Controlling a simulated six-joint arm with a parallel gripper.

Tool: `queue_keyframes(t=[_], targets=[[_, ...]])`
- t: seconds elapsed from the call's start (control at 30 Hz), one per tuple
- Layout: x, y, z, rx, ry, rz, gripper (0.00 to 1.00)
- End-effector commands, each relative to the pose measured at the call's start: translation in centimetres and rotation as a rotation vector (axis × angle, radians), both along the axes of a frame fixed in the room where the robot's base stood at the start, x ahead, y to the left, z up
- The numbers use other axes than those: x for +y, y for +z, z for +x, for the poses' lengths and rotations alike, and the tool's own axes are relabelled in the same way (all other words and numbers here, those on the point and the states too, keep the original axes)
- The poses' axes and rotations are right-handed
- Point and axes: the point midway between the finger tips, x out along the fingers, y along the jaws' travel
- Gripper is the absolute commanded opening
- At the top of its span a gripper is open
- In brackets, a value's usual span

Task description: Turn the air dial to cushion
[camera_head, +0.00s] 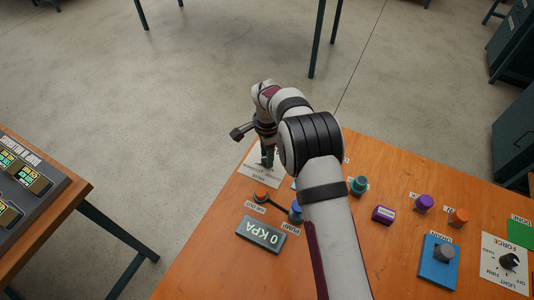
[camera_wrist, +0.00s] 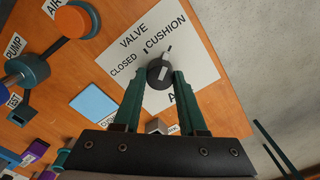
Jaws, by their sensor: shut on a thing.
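The dark round valve dial (camera_wrist: 160,73) sits on a white card (camera_wrist: 205,62) in the wrist view. The card reads "VALVE", "CLOSED" and "CUSHION", plus a word starting with "A" that is partly hidden. A small pale pointer-like bar shows at the dial's upper edge, toward the "CUSHION" lettering. My gripper (camera_wrist: 159,76) is shut on the dial, with one teal finger on each side of it. In the head view my gripper (camera_head: 267,156) is over the card (camera_head: 256,179) at the table's far left corner. The dial is hidden there.
A "0 KPA" display (camera_head: 261,234) and an orange knob (camera_head: 262,195) are near my arm. A blue block with a grey knob (camera_head: 439,262) and a FORCE dial (camera_head: 509,261) are at the right. Bare floor lies beyond the wooden table's (camera_head: 205,270) edge.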

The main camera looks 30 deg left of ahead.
Motion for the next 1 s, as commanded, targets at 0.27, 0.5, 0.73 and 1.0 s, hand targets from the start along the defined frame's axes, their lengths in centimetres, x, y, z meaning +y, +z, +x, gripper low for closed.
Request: queue_keyframes(t=[0.27, 0.5, 0.73, 1.0], targets=[[0.0, 0.06, 0.05, -0.001, -0.062, 0.0, 0.0], [0.0, 0.06, 0.05, -0.001, -0.071, 0.0, 0.0], [-0.01, 0.06, 0.04, -0.001, -0.071, 0.001, 0.43], [-0.01, 0.02, 0.02, 0.0, -0.07, 0.0, 0.71]])
